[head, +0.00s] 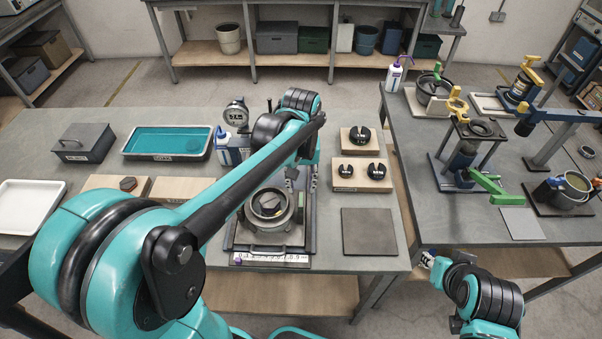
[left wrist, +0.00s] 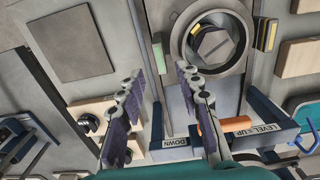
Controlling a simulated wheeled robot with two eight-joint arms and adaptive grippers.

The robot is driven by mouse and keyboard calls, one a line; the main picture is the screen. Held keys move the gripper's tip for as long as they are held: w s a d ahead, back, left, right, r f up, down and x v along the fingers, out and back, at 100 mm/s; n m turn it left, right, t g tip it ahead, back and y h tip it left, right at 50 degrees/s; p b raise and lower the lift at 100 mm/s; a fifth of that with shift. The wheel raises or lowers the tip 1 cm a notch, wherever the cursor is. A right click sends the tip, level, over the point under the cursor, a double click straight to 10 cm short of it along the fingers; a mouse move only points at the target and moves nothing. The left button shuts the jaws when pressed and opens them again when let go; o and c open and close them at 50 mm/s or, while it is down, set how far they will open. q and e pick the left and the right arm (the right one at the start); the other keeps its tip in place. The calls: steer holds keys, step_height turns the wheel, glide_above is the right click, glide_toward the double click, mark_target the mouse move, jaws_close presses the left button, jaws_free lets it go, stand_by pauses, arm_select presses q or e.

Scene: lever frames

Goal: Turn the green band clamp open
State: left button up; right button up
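A green lever arm (head: 490,188) sticks out from a small stand on the right-hand bench. A smaller green handle (head: 437,70) stands on a round pot (head: 432,90) farther back there. I cannot tell which green part is the band clamp. My left gripper (head: 294,183) hangs over the framed fixture with a round ring (head: 268,205) on the left bench, far from both. The left wrist view shows its fingers (left wrist: 158,98) spread apart and empty, with the ring (left wrist: 213,42) beyond them. My right gripper (head: 428,260) is small and low between the benches; its fingers are unclear.
An orange handle (left wrist: 225,125) lies just right of my left fingers in the left wrist view. A dark square plate (head: 369,232) and wooden blocks with black knobs (head: 362,174) stand nearby. A yellow-topped tool (head: 525,77) and a blue arm (head: 565,117) stand on the right bench.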

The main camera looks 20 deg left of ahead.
mark_target(301, 199)
arm_select(q)
steer(key=shift+r, duration=2.35)
